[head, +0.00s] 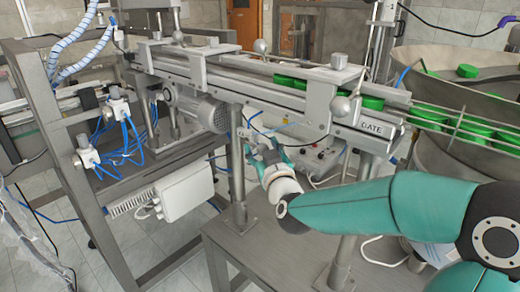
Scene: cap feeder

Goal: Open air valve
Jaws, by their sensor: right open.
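My right arm reaches in from the right, under the conveyor. Its gripper (262,150) is open, small in the picture and partly hard to make out against the machine parts behind it. It is beside a grey conveyor leg and close to a white control box (318,158). Pneumatic fittings with blue hoses sit on the left frame, an upper one (116,106) and a lower one (87,156). I cannot tell which part is the air valve or how it is set. My left gripper is not in view.
The conveyor (235,75) runs above my right gripper, with green caps (432,114) on its right part. A grey motor (203,112) and a white box (184,192) are to the left. A grey table (262,258) lies below. A metal bowl (440,60) stands at right.

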